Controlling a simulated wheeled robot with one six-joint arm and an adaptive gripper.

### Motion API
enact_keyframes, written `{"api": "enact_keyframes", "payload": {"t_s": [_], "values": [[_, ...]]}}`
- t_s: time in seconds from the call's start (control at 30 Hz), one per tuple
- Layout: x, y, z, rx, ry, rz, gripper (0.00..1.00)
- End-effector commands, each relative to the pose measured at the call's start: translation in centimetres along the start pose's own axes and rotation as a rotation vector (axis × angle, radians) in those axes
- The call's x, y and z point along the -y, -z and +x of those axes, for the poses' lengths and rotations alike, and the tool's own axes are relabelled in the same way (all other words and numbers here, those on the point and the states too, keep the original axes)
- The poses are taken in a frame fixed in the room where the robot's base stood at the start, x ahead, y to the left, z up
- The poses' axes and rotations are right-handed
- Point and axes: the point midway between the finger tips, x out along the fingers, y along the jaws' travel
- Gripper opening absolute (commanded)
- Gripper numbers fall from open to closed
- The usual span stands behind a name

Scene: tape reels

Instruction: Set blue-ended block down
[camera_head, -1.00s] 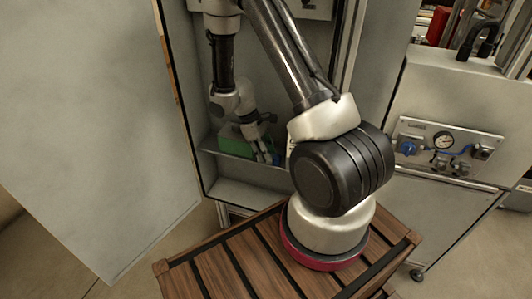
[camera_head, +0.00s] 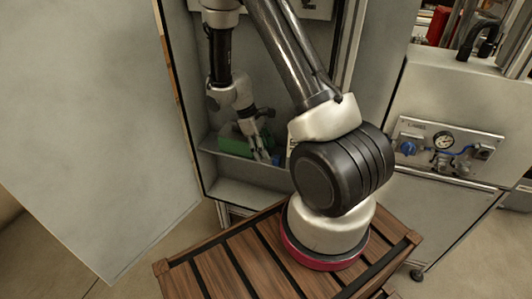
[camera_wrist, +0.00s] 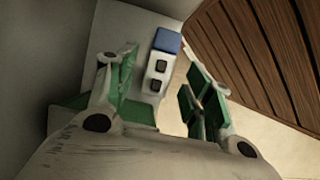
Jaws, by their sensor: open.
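The white block with a blue end and black square marks (camera_wrist: 158,72) lies on the pale shelf (camera_wrist: 110,32) close to its edge, in the wrist view. My gripper (camera_wrist: 160,88) is open, its green-padded fingers apart on either side of the block, with gaps visible. In the head view my gripper (camera_head: 263,156) points down at the cabinet shelf (camera_head: 230,152). A small blue spot beside the fingertips there is probably the block's end; the rest of it is hidden.
A green object (camera_head: 232,142) stands on the shelf behind my gripper. The cabinet's side walls close in the shelf. A slatted wooden surface (camera_head: 215,275) lies in front, and a panel with a gauge (camera_head: 443,141) stands at right.

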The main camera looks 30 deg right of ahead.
Motion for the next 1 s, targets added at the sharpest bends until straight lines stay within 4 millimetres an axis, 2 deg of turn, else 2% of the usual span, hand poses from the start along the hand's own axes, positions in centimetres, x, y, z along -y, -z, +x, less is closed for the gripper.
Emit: {"api": "enact_keyframes", "payload": {"t_s": [0.1,0.3,0.53,0.63,0.77,0.9,1.0], "values": [[-0.1,0.1,-3.0,-0.006,-0.004,0.0,0.52],[0.0,0.1,-7.2,-0.005,-0.002,0.0,0.52],[0.0,-0.1,-10.0,-0.006,-0.002,0.003,0.52],[0.1,-0.9,-11.8,-0.032,-0.007,0.031,0.52],[0.7,-4.0,-16.1,-0.117,-0.022,0.122,0.52],[2.5,-8.9,-21.2,-0.244,-0.035,0.256,0.52],[4.1,-12.2,-23.6,-0.329,-0.036,0.341,0.52]]}}
